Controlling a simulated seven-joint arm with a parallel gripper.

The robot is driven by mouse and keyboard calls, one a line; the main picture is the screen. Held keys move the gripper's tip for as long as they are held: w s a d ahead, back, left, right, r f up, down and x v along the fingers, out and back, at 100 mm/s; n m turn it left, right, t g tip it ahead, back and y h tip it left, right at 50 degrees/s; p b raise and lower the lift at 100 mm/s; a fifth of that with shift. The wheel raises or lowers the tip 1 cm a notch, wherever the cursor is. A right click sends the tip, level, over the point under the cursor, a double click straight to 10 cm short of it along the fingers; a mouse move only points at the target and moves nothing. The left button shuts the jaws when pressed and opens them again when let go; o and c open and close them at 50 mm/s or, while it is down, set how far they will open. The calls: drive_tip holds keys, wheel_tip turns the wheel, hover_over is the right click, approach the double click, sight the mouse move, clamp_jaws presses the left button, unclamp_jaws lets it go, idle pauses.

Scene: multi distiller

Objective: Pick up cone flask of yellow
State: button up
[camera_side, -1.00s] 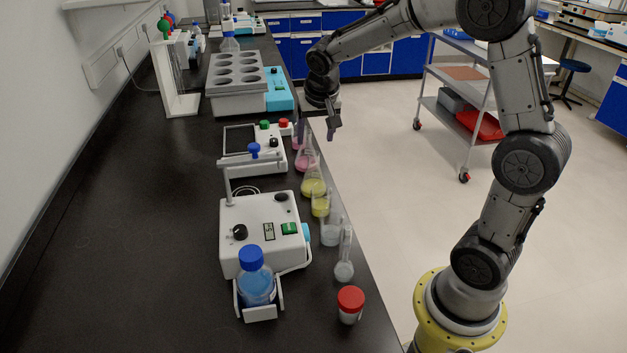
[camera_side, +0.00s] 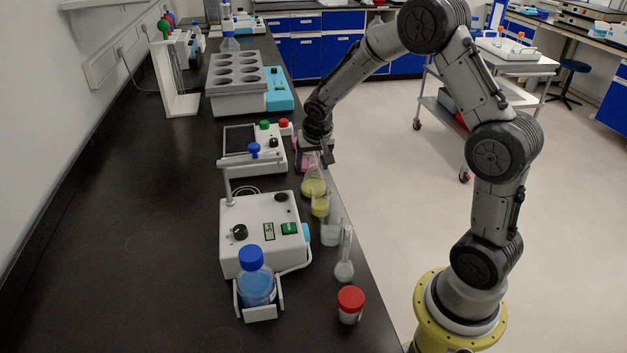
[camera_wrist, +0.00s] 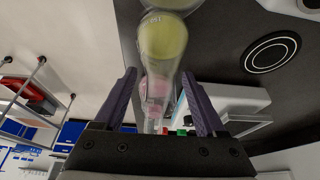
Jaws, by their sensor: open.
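The cone flask of yellow (camera_side: 313,184) stands upright on the dark bench near its right edge. In the wrist view, glassware with yellow liquid (camera_wrist: 163,38) is ahead of my gripper, with pink contents overlapping it lower down. My gripper (camera_side: 315,158) is low over the row of glassware, just behind the yellow flask's neck. In the wrist view its two dark fingers (camera_wrist: 160,95) are apart, with glass showing between them. I cannot tell whether they touch the glass. Pink glassware (camera_side: 303,160) is partly hidden by my gripper.
A smaller yellow vessel (camera_side: 320,204), a clear beaker (camera_side: 331,232), a narrow-necked flask (camera_side: 345,258) and a red-capped jar (camera_side: 350,303) stand in line in front. White devices (camera_side: 262,232) stand close on the left. The bench's right edge is close.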

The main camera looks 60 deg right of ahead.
clamp_jaws()
idle(0.3)
drive_tip(key=shift+r, duration=0.2)
